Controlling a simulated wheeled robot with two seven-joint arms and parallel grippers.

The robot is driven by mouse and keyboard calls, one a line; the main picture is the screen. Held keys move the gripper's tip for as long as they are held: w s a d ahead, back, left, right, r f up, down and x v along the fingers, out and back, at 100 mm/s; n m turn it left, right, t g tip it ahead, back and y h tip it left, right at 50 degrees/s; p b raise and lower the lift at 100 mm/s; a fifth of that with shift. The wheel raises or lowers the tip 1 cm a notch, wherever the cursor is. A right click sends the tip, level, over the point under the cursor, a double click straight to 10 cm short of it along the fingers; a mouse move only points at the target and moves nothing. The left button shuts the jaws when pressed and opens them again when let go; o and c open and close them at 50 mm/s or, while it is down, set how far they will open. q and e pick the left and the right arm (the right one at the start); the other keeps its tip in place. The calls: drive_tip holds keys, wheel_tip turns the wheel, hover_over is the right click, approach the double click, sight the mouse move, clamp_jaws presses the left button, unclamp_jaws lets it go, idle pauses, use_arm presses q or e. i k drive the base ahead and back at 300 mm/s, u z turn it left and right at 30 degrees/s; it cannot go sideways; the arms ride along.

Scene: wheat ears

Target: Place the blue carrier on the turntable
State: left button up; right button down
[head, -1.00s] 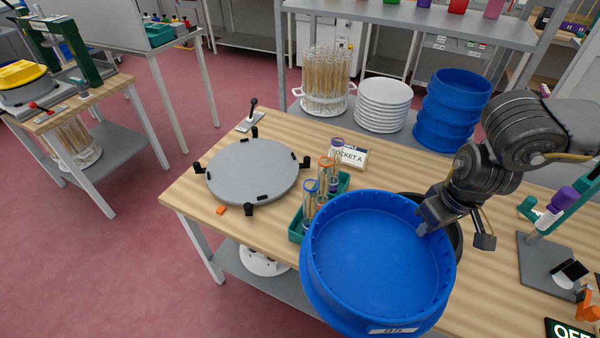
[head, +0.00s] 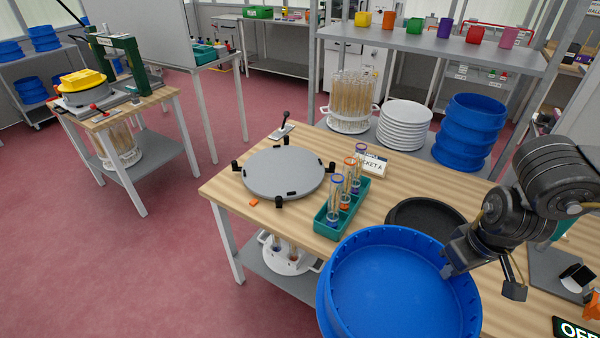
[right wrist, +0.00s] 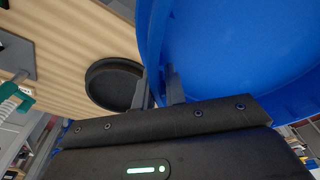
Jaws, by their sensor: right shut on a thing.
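The blue carrier (head: 400,290) is a large round open tub at the front of the head view, cut by the bottom edge. My right gripper (head: 449,270) is shut on its right rim and holds it over the table's front. In the right wrist view the fingers (right wrist: 160,88) pinch the wall of the blue carrier (right wrist: 230,50). The turntable (head: 284,172) is a grey disc with black clamps around its edge, on the table's far left, bare on top. The carrier is apart from it, to its lower right. My left gripper is not in view.
A green rack (head: 341,206) with several tubes stands between turntable and carrier. A black round dish (head: 425,212) lies behind the carrier; it also shows in the right wrist view (right wrist: 113,84). A sign (head: 374,165), a lever (head: 283,126) and an orange piece (head: 254,202) are near the turntable.

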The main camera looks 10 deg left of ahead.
sight(284, 168)
drive_tip(key=u, duration=1.95)
drive_tip(key=i, duration=1.15)
drive_tip(key=z, duration=2.15)
